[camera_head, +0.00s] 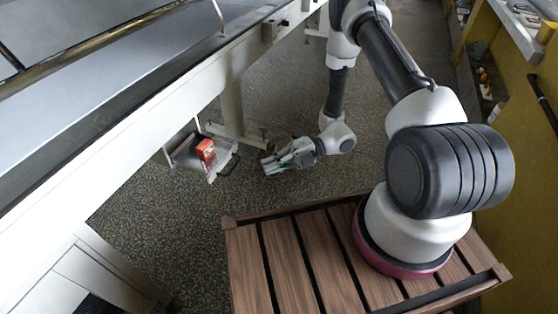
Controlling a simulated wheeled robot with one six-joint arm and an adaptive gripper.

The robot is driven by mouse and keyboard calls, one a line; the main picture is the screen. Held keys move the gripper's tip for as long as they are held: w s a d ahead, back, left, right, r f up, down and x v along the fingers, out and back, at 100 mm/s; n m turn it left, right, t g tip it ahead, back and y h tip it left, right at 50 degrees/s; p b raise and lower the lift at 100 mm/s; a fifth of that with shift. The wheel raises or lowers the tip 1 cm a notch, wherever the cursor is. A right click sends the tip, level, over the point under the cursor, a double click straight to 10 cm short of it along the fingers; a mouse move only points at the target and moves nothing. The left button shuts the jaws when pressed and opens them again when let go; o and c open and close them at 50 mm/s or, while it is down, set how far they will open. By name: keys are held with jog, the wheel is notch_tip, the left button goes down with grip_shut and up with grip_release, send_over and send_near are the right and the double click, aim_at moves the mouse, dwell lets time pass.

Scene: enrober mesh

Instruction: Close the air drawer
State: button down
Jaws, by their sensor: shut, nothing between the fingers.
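The air drawer (187,152) is a small grey drawer under the long conveyor frame, left of the picture's middle. It stands out from the frame, pulled open, with a red-orange item (206,150) in it. A dark loop handle (229,164) is on its right side. My gripper (267,164) is shut and empty, just right of the handle, with its fingertips pointing left toward it. A small gap seems to lie between the fingertips and the handle; contact cannot be made out for certain.
The conveyor's pale side rail (135,120) runs diagonally above the drawer. A frame leg (232,108) stands close behind the drawer. The speckled floor (170,235) is clear below it. A yellow-fronted counter (515,110) with several items is on the right.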

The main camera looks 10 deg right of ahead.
aim_at(207, 154)
jog(key=shift+w+a+f, duration=0.25)
jog(key=shift+w+a, duration=0.05)
jog(key=shift+a, duration=0.95)
jog(key=shift+w+a+f, duration=0.25)
jog(key=shift+w+a, duration=0.1)
jog(key=shift+a, duration=0.85)
jog(key=shift+w+a+f, duration=0.25)
jog(key=shift+w+a, duration=0.05)
jog(key=shift+a, duration=0.95)
jog(key=shift+a, duration=0.1)
jog(key=w+a, duration=0.6)
jog(key=a, duration=0.1)
jog(key=w+a, duration=0.3)
jog(key=a, duration=0.1)
jog(key=shift+a, duration=0.25)
jog(key=shift+w+a, duration=0.1)
jog(key=shift+w, duration=0.05)
jog(key=shift+r, duration=0.1)
